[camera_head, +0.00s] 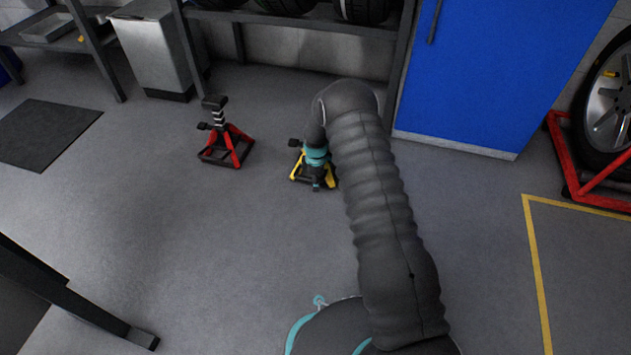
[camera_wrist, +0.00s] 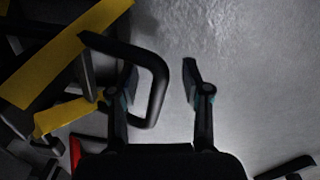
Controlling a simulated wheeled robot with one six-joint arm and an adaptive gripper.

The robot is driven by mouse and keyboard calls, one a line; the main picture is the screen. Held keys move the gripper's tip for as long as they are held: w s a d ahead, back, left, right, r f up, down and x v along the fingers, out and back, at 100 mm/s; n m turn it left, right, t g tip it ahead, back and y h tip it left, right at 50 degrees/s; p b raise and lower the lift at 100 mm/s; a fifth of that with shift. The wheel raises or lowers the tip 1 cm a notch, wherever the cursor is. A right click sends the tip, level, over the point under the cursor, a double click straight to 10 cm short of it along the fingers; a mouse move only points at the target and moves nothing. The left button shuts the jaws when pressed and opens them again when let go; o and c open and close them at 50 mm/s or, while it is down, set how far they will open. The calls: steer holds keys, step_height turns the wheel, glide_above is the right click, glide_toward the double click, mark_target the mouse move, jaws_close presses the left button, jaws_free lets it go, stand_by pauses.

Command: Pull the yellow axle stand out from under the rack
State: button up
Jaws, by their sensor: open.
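The yellow axle stand (camera_head: 299,173) is on the floor in front of the rack (camera_head: 290,22). My gripper and arm hide much of it. In the wrist view its yellow parts (camera_wrist: 65,55) are on the left, and a dark looped handle (camera_wrist: 158,75) reaches right from them. My gripper (camera_wrist: 162,72) is open, with one finger on each side of the loop's outer bar. I cannot tell if either finger touches it. In the head view my gripper (camera_head: 316,180) points down at the stand.
A red axle stand (camera_head: 236,150) is on the floor to the left. Tires (camera_head: 362,8) lie on the rack. A blue cabinet (camera_head: 490,75) is at the right, with a wheel on a red frame (camera_head: 590,180) beyond it. Floor in front is mostly clear.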

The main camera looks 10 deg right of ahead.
step_height(320, 180, up, 12)
steer(key=shift+s, duration=0.3)
steer(key=shift+a+f, duration=0.1)
stand_by(0.4)
steer(key=s+m+g, duration=0.2)
steer(key=s+m, duration=0.5)
steer(key=s, duration=0.1)
steer(key=s+d+r+m+t+p, duration=0.2)
steer(key=s+r+m+p, duration=0.1)
steer(key=s+r, duration=0.8)
steer(key=s+d+r+m+t+p, duration=0.2)
steer(key=s+r, duration=0.9)
steer(key=r, duration=0.9)
steer(key=s+d+r+m+t+p, duration=0.2)
steer(key=s+r+m+t+p, duration=0.1)
steer(key=s+r, duration=0.8)
step_height(320, 180, up, 4)
steer(key=m+p, duration=0.1)
steer(key=p, duration=0.1)
steer(key=shift+s+d+r+p, duration=0.2)
steer(key=shift+d+r+p, duration=0.05)
steer(key=shift+d+p, duration=0.1)
